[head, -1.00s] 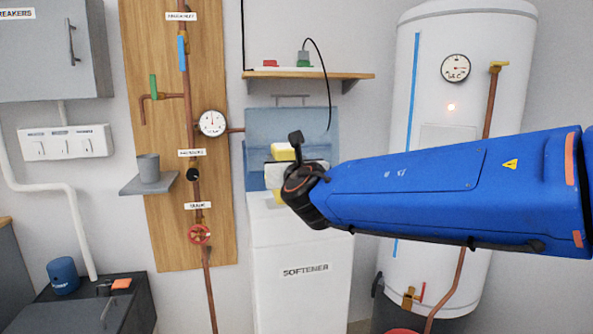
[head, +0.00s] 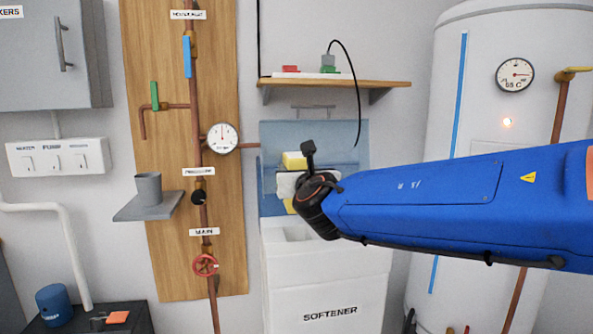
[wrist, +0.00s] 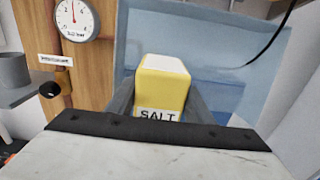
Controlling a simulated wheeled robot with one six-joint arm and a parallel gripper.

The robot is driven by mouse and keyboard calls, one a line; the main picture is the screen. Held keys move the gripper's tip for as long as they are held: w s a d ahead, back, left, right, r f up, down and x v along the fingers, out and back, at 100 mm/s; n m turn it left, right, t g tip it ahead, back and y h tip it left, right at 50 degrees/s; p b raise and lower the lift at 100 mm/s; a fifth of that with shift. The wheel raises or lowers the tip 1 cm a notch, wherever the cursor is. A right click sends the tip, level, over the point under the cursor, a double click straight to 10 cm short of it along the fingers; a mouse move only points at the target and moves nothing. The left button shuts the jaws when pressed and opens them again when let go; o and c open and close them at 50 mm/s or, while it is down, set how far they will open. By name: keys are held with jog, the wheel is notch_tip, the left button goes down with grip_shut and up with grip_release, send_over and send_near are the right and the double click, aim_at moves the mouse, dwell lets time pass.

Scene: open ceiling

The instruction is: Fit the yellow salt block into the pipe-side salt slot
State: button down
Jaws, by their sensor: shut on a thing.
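The yellow salt block (wrist: 166,86), with a "SALT" label, is between the jaws of my gripper (wrist: 160,108) in the wrist view. My gripper is shut on it. In the head view the block (head: 294,161) shows above and just behind my wrist, in front of the raised blue lid (head: 340,140) of the white softener (head: 330,285). The block is held above the softener's open top (head: 292,232). The salt slots inside are not clearly visible, and my arm covers part of the opening.
A pipe board (head: 165,150) with a gauge (head: 222,138) and a red valve wheel (head: 205,265) stands left of the softener. A shelf (head: 335,84) hangs above the lid. A white tank (head: 515,110) stands to the right. A grey cup (head: 148,187) sits on a small ledge.

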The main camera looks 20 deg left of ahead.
jog(key=shift+s+r, duration=0.1)
jog(key=shift+r, duration=0.05)
jog(key=shift+d+f, duration=0.1)
jog(key=shift+f, duration=2.75)
notch_tip(320, 180, down, 7)
jog(key=shift+f, duration=0.2)
dwell(3.8)
jog(key=c, duration=0.8)
grip_release()
